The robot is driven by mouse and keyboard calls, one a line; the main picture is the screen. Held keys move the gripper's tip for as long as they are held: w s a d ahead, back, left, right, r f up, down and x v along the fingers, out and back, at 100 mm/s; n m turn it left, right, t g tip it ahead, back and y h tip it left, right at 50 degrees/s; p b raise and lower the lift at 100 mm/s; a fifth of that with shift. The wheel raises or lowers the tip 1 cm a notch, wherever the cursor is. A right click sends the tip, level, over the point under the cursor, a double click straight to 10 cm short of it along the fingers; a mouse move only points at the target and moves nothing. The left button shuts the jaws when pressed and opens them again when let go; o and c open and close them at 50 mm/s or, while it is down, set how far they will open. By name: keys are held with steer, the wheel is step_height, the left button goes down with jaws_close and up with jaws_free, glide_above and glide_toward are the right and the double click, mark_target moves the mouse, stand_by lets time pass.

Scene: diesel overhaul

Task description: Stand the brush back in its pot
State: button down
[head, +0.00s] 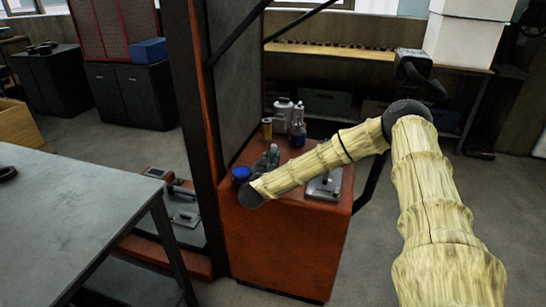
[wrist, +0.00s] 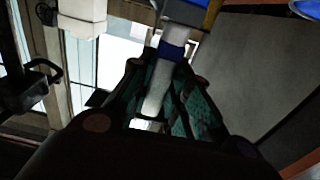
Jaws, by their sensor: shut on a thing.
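My gripper (wrist: 160,85) is shut on a slim, pale rod with a blue band, which looks like the brush (wrist: 157,88). The brush runs lengthwise between the greenish finger pads in the wrist view. In the head view my gripper (head: 269,157) is low over the red cabinet top, and the brush cannot be made out there. A yellowish can (head: 266,128), possibly the pot, stands behind my gripper; part of it shows in the wrist view (wrist: 212,14). A round blue container (head: 240,173) sits left of the gripper, near my wrist; its rim shows in the wrist view (wrist: 306,8).
A dark-edged upright panel (head: 238,75) borders the cabinet's left side. A grey table (head: 75,215) is at left.

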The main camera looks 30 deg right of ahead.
steer(key=shift+f+b, duration=0.8)
steer(key=shift+f, duration=1.4)
steer(key=shift+f, duration=0.1)
steer(key=c, duration=1.3)
jaws_free()
steer(key=shift+o, duration=0.2)
